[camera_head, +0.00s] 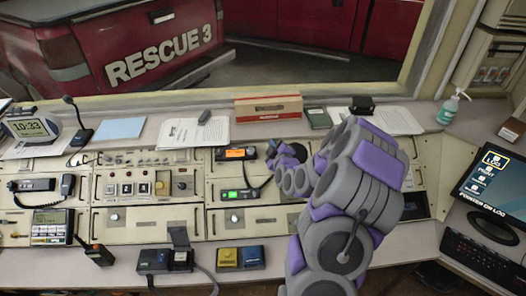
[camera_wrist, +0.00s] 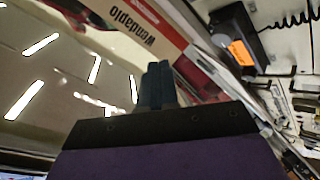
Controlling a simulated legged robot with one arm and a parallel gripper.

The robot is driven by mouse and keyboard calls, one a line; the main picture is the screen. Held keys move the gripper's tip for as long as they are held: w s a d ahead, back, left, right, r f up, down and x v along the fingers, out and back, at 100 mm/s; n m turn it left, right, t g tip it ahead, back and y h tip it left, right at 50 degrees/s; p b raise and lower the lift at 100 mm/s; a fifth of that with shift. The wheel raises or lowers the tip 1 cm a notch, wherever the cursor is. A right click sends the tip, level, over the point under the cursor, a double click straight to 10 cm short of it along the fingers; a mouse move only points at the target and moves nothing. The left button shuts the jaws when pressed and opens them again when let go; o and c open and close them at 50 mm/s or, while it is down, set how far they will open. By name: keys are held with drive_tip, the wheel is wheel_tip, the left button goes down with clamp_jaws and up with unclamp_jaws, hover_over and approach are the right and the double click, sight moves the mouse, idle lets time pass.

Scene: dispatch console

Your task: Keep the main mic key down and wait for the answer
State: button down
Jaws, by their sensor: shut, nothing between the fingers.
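A desk microphone (camera_head: 82,137) with a thin neck stands at the back left of the console. I cannot tell which control is the main mic key, and no key can be seen held down. My gripper (camera_head: 284,157) is over the middle of the console, right of the radio with the orange display (camera_head: 236,153) and far from the desk microphone. In the wrist view my gripper's fingers (camera_wrist: 158,84) are together and empty. That view also shows the orange display (camera_wrist: 240,52) to the right of the fingers. My arm hides part of the right console.
A red and white box (camera_head: 268,107) stands behind my gripper. A radio with a green display (camera_head: 236,194) has a coiled cord nearby. Small dark and yellow units (camera_head: 228,257) sit on the front ledge. A monitor (camera_head: 493,187) and keyboard (camera_head: 482,262) are at right.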

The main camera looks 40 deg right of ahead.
drive_tip(key=shift+a, duration=0.15)
drive_tip(key=shift+w+d+f+b, duration=0.45)
drive_tip(key=shift+w+f, duration=0.2)
drive_tip(key=shift+f, duration=0.6)
drive_tip(key=shift+w+d+f+b, duration=0.4)
drive_tip(key=shift+w+f, duration=0.3)
drive_tip(key=shift+f, duration=0.5)
drive_tip(key=shift+w+d+f+b, duration=0.45)
drive_tip(key=shift+w+f, duration=0.2)
drive_tip(key=shift+f, duration=0.7)
drive_tip(key=shift+w+d+f, duration=0.1)
drive_tip(key=shift+w+f, duration=0.05)
drive_tip(key=shift+w+d+f, duration=0.1)
drive_tip(key=shift+w+f, duration=0.05)
drive_tip(key=shift+f, duration=0.2)
idle(2.6)
drive_tip(key=shift+s+a+r+p, duration=0.2)
drive_tip(key=shift+s+r+p, duration=0.15)
drive_tip(key=shift+r, duration=0.35)
